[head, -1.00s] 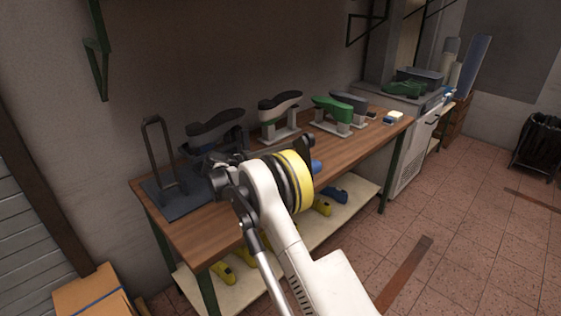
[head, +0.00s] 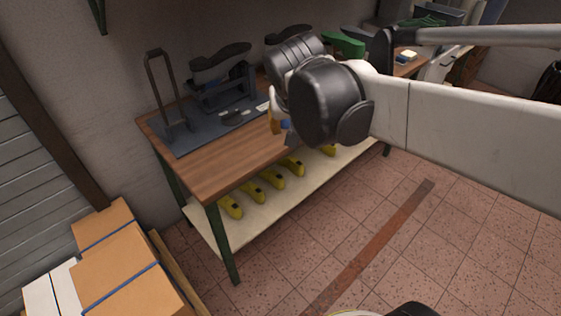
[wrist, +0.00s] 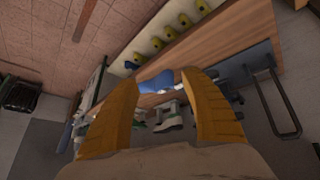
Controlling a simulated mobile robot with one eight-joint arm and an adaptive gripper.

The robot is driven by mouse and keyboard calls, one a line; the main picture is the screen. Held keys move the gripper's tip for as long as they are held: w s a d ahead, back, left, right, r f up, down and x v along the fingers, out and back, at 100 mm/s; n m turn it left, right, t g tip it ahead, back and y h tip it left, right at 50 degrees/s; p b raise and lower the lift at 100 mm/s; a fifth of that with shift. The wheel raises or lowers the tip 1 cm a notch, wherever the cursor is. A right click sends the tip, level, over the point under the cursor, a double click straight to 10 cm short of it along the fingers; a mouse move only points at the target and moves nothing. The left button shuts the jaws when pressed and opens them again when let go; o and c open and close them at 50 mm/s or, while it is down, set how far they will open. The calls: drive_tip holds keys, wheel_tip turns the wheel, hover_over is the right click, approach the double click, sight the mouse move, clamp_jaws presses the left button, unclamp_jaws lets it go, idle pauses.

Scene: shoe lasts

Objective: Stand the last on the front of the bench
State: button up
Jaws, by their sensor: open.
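A blue shape, seemingly a last, shows between my fingers in the wrist view (wrist: 156,83), near the bench's front edge. In the head view only a small blue patch (head: 287,126) shows below my wrist, so whether it lies or stands is unclear. My gripper (wrist: 160,77) is open, its two orange fingers apart with nothing held between them. The wooden bench (head: 212,170) has a bare front left part.
A dark last on a stand (head: 222,65) and an upright bent frame (head: 165,95) stand on a dark mat at the back left. A green last (head: 344,44) stands farther right. Yellow lasts (head: 252,190) line the lower shelf. Cardboard boxes (head: 125,270) stand front left.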

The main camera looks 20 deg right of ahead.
drive_tip(key=s+a+f+n+y, duration=0.1)
drive_tip(key=s+a+f, duration=0.1)
drive_tip(key=s, duration=0.4)
drive_tip(key=s+a+f+n+t+y, duration=0.1)
drive_tip(key=s+a+f+n+y, duration=0.1)
drive_tip(key=s, duration=0.5)
drive_tip(key=shift+a+f, duration=0.65)
drive_tip(key=shift+a, duration=0.05)
